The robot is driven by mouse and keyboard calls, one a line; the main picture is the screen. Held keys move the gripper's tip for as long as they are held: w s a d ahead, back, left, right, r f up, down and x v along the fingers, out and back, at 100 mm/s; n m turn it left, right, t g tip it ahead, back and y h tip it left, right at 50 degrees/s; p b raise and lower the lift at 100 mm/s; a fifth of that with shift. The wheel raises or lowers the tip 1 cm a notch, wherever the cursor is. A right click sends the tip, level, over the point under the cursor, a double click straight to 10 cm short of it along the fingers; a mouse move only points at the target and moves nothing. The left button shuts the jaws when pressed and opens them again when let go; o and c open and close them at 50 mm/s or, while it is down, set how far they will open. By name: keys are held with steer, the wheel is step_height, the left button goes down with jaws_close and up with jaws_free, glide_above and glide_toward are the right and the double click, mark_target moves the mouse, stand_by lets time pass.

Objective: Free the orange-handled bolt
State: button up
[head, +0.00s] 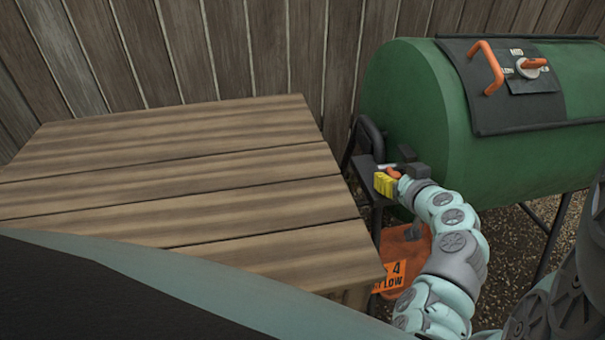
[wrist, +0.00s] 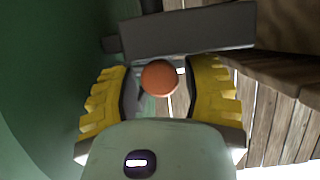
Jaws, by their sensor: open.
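The bolt's orange handle (wrist: 160,77) shows as a round end between my fingers in the wrist view. In the head view a small part of the orange handle (head: 394,172) shows at the left end of the green drum. My gripper (head: 384,182), with yellow ridged pads, is there too. In the wrist view my gripper (wrist: 160,90) is open, one pad on each side of the handle, with visible gaps. The bolt's shaft is hidden behind the handle. A dark bar (wrist: 185,30) lies just beyond the handle.
The green drum (head: 410,110) has a lid handle (head: 486,68) and a dial (head: 530,67). A wooden table (head: 180,180) fills the left, its top bare. A wooden fence (head: 270,50) stands behind.

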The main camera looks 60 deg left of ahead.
steer(key=shift+a, duration=0.1)
steer(key=shift+o, duration=0.4)
jaws_close()
